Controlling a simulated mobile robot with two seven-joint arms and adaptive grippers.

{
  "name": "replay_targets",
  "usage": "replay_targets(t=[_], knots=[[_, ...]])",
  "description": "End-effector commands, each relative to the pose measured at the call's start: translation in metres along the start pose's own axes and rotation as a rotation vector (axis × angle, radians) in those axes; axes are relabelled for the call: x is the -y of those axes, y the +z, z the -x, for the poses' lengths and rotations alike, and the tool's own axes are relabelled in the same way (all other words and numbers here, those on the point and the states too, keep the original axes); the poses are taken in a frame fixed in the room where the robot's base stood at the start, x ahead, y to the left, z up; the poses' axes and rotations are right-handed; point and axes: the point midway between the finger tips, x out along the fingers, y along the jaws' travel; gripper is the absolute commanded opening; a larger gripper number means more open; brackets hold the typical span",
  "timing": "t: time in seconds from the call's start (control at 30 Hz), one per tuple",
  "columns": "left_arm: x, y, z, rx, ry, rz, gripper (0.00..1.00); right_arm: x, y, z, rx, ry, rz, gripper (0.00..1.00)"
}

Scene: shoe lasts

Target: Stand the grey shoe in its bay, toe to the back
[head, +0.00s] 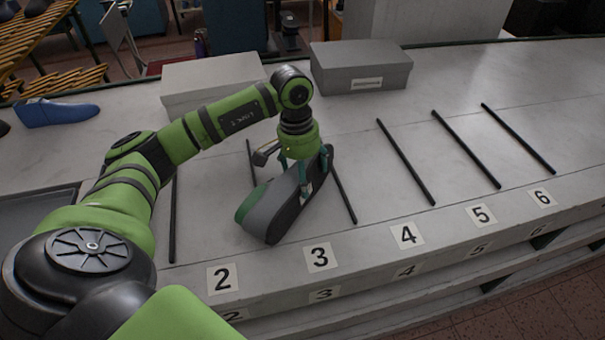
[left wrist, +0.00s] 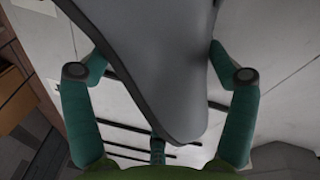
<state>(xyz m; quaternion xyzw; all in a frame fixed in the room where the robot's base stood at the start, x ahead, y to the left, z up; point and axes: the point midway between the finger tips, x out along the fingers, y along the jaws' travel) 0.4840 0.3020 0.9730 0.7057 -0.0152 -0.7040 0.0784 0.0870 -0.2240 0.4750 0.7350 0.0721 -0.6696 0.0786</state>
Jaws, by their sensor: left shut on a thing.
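My left gripper (head: 305,178) is shut on the grey shoe (head: 270,208), with its teal fingers on either side. In the head view the shoe lies aslant, its dark sole turned to the right and one end pointing to the lower left, where a green patch shows. It hangs over the strip behind label 3 (head: 320,257) and hides part of the black bar (head: 250,160) at left. I cannot tell whether it touches the counter. In the left wrist view the shoe (left wrist: 165,70) fills the space between the fingers. My right gripper is not in view.
Black bars divide the counter, including one just right of the shoe (head: 343,193) and others further right (head: 406,162). Bays 4 to 6 look empty. Two grey boxes (head: 212,82) (head: 360,68) stand behind. A blue shoe (head: 57,112) lies at the far left.

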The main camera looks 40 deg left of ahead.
Motion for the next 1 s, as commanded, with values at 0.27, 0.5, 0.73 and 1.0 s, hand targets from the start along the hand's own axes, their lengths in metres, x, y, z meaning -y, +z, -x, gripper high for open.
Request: replay_targets(t=[0.27, 0.5, 0.73, 1.0], knots=[[-0.004, -0.002, 0.032, -0.011, 0.002, -0.001, 0.27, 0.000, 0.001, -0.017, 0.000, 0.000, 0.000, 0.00], [-0.044, -0.010, 0.049, -0.009, 0.006, -0.007, 0.27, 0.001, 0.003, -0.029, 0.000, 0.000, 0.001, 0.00], [-0.089, -0.019, 0.069, -0.009, 0.006, -0.006, 0.27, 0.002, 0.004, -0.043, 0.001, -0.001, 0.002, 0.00], [-0.121, -0.025, 0.085, -0.005, 0.004, -0.003, 0.27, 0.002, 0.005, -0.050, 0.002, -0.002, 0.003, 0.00]])
